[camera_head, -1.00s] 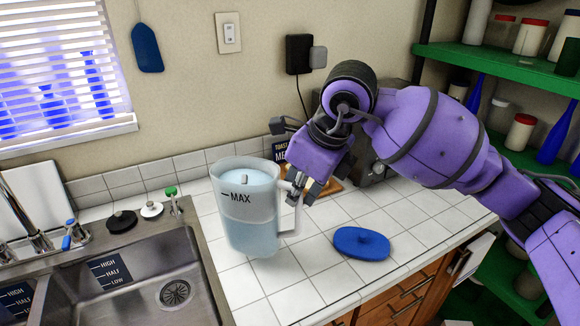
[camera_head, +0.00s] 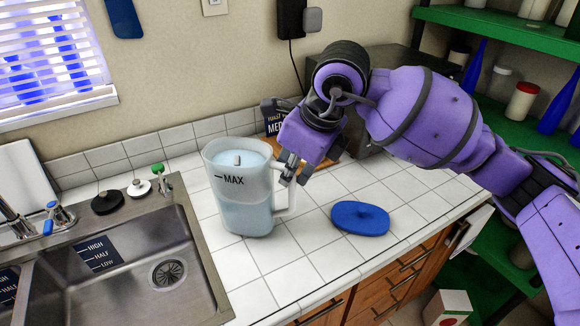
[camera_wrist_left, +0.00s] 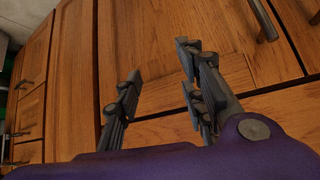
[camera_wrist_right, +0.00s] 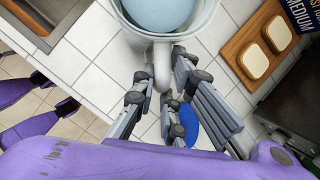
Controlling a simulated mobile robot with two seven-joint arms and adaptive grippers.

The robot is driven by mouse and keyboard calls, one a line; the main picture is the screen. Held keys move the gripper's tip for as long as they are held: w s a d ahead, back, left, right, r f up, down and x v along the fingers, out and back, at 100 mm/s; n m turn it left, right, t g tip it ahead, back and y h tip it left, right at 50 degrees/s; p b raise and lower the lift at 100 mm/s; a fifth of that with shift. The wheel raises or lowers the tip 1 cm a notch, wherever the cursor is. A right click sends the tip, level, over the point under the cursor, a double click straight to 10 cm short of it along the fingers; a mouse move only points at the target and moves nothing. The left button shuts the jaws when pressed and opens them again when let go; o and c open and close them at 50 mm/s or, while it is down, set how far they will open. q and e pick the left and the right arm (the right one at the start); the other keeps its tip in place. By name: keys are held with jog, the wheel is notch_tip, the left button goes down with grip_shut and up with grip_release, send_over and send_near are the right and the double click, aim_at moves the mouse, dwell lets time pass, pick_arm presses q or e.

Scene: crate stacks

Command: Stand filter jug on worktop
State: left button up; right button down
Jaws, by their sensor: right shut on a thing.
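The filter jug (camera_head: 245,205) is a translucent jug marked MAX, with bluish water inside. It is upright over the white tiled worktop (camera_head: 272,272), right of the sink; its base appears at the tiles, but I cannot tell whether it touches. My right gripper (camera_head: 289,168) is shut on the jug's handle, on the jug's right side. In the right wrist view the handle (camera_wrist_right: 162,62) runs between the fingers. My left gripper (camera_wrist_left: 158,62) is open and empty in front of wooden cabinet fronts, outside the head view.
A blue lid (camera_head: 360,217) lies on the worktop right of the jug. The steel sink (camera_head: 135,285) is on the left, with stoppers and a tap behind it. A board with bread (camera_wrist_right: 255,60) and a toaster stand behind my right arm. Green shelves (camera_head: 500,30) are at right.

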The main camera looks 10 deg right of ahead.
pick_arm(q)
jog(key=shift+s+d+f, duration=0.3)
jog(key=shift+s+f, duration=0.1)
jog(key=shift+s, duration=0.05)
pick_arm(e)
jog(key=shift+f, duration=0.3)
jog(key=c, duration=1.7)
grip_release()
jog(key=shift+f, duration=0.1)
pick_arm(q)
jog(key=shift+a, duration=0.15)
pick_arm(e)
jog(key=v, duration=1.2)
